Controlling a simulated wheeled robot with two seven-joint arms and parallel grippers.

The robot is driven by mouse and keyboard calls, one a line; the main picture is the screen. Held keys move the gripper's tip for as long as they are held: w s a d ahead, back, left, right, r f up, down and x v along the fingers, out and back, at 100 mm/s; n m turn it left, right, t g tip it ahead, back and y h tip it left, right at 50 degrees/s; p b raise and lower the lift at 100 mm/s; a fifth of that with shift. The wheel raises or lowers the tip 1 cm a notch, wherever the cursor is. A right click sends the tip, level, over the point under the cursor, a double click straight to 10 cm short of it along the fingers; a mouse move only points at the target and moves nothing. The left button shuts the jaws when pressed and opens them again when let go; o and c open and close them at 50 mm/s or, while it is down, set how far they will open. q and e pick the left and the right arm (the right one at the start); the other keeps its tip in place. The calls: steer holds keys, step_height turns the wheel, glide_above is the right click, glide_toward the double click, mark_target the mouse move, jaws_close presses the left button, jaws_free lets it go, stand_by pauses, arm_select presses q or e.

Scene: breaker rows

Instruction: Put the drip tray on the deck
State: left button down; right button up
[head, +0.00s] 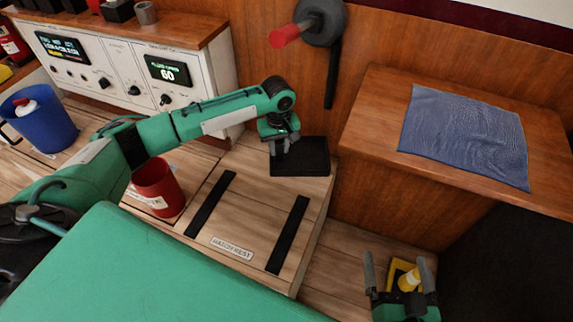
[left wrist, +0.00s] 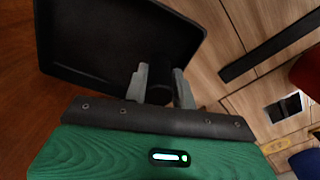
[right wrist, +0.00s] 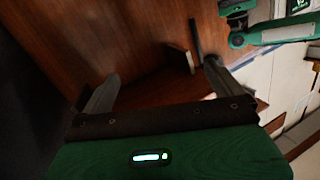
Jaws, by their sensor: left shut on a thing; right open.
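The drip tray (head: 312,158) is a black, shallow rectangular tray at the far right corner of the wooden platform marked "HATCH REST" (head: 225,215). My left gripper (head: 284,148) is shut on its near-left edge. In the left wrist view the drip tray (left wrist: 105,40) fills the upper left, its edge between the fingers (left wrist: 160,88). I cannot tell whether it touches the platform. The plank deck (head: 335,285) shows right of the platform. My right gripper (head: 400,278) is open and empty over the lower right; its fingers also show in the right wrist view (right wrist: 158,85).
A red bucket (head: 158,188) stands left of the platform, a blue bucket (head: 40,118) further left. Two black strips (head: 288,235) cross the platform. A wooden bench with a blue cloth (head: 465,135) is at right. A yellow object (head: 409,281) lies beyond my right fingers.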

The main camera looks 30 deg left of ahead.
mark_target(280, 162)
arm_select(q)
step_height(280, 162, down, 3)
steer(key=shift+b, duration=0.35)
step_height(280, 162, down, 4)
steer(key=shift+r+b, duration=0.1)
steer(key=shift+b, duration=0.55)
arm_select(e)
step_height(280, 162, up, 10)
steer(key=w+d+t, duration=0.2)
steer(key=d+t, duration=0.1)
steer(key=t, duration=0.3)
steer(key=shift+w+r+t+y, duration=0.15)
steer(key=shift+r+t+y, duration=0.05)
steer(key=shift+t+y, duration=0.1)
arm_select(q)
steer(key=c, duration=1.1)
jaws_free()
steer(key=shift+f, duration=0.2)
steer(key=shift+c, duration=0.2)
arm_select(e)
steer(key=shift+a+f, duration=0.15)
steer(key=shift+f, duration=0.4)
